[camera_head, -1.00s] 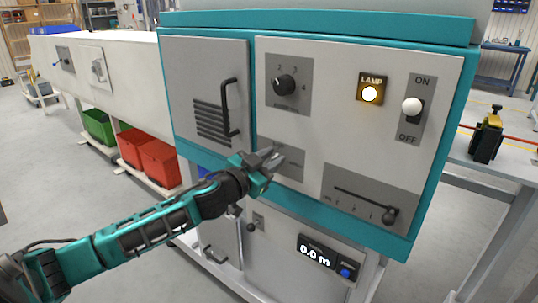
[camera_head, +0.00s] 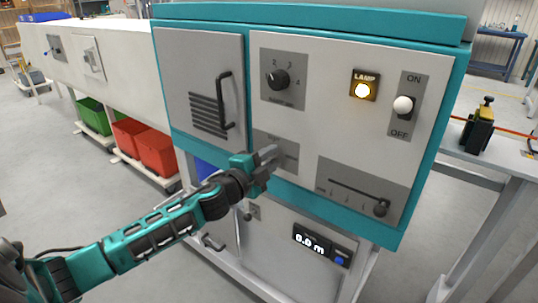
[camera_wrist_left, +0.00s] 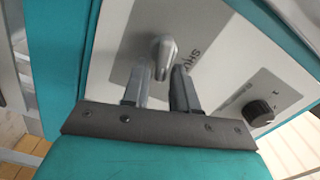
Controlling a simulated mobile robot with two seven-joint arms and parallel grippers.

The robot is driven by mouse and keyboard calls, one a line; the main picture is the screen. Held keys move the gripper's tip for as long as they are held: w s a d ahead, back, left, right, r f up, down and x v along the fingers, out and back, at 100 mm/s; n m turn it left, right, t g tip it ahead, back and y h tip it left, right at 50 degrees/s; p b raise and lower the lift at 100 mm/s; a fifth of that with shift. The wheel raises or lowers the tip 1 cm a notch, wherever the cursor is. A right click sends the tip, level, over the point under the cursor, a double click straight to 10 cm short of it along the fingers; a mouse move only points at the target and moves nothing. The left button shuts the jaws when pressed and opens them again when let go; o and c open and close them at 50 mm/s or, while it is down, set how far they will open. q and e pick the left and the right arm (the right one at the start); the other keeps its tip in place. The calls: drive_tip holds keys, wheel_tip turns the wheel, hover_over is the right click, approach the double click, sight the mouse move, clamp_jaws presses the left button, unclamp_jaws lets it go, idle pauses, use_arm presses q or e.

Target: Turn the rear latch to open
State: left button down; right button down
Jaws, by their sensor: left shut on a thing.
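The latch (camera_wrist_left: 163,52) is a small rounded metal handle on the pale panel, with part of the lettering "SHU" beside it in the left wrist view. My left gripper (camera_wrist_left: 158,78) is shut on it, one grey finger on each side. In the head view my left gripper (camera_head: 270,158) is at the grey plate (camera_head: 287,145) below the numbered dial. There the gripper hides the latch, so its angle cannot be told from that view. My right gripper is not in view.
The machine front also carries a black rotary dial (camera_head: 279,79), a lit lamp (camera_head: 362,90), an ON/OFF switch (camera_head: 403,105), a slider lever (camera_head: 380,207) and a door with a black handle (camera_head: 225,100) just left of the gripper. Red bins (camera_head: 157,150) stand at left.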

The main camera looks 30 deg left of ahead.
use_arm(q)
drive_tip(key=shift+f+m, duration=0.25)
drive_tip(key=shift+m, duration=1.35)
drive_tip(key=c, duration=1.2)
unclamp_jaws()
drive_tip(key=shift+o, duration=0.2)
drive_tip(key=shift+s, duration=0.15)
drive_tip(key=s, duration=1.2)
drive_tip(key=shift+s+a+b, duration=0.35)
drive_tip(key=shift+a+b, duration=0.05)
drive_tip(key=shift+a, duration=0.05)
